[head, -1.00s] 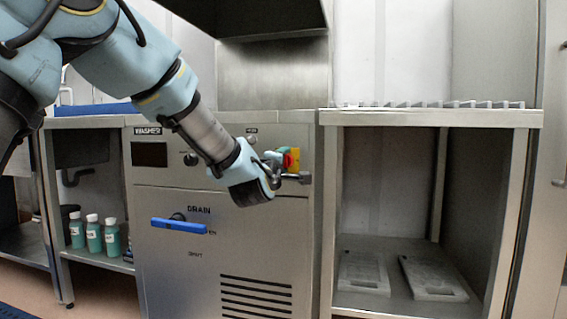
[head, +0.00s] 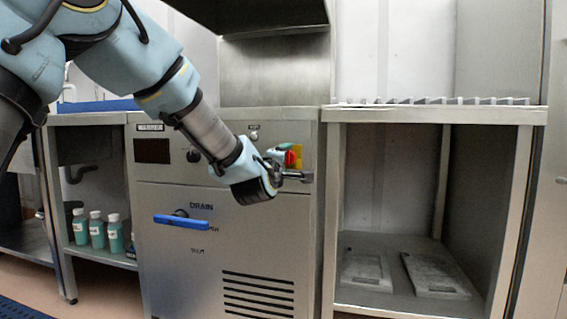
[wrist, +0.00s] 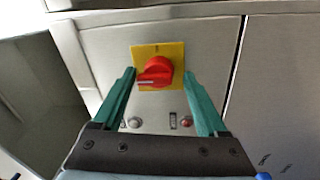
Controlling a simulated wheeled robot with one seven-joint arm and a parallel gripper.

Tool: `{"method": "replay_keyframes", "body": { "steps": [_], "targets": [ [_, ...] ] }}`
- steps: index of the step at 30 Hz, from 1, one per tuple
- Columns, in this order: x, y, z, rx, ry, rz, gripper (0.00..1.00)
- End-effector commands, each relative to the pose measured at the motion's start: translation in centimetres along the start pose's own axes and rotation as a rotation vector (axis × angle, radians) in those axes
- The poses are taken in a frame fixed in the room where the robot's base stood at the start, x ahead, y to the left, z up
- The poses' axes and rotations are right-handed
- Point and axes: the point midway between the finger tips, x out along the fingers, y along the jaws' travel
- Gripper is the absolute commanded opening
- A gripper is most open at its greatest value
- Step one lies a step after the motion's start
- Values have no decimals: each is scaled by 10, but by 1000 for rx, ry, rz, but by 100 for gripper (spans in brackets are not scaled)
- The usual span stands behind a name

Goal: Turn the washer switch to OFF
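The washer switch is a red rotary knob (wrist: 155,73) on a yellow plate (wrist: 173,52), set on the steel washer front. In the wrist view its grip lies roughly sideways, with a pale mark at the left end. A small dark mark shows at the plate's top edge. My gripper (wrist: 160,74) is open, with one teal finger on each side of the knob and visible gaps between. I cannot tell whether the fingertips reach the knob's depth. In the head view the switch (head: 291,158) is partly hidden behind my gripper (head: 284,155).
A blue drain handle (head: 181,222) sticks out lower on the washer (head: 160,270). A small black knob (head: 193,156) and a dark display (head: 152,151) are on the panel's left. An open steel shelf unit (head: 434,116) stands to the right. Several bottles (head: 96,230) stand at left.

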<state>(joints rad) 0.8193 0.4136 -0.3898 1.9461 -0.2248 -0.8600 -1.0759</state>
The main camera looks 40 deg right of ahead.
Motion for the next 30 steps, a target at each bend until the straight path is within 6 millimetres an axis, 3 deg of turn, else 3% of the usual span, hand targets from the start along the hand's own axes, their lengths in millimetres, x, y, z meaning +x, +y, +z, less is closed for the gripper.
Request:
{"method": "replay_keyframes", "body": {
  "steps": [5,18,30],
  "targets": [
    [-17,2,0,1,0,1,76],
    [-96,0,0,1,-1,-2,76],
    [-108,-1,0,0,0,-1,76]
  ]
}}
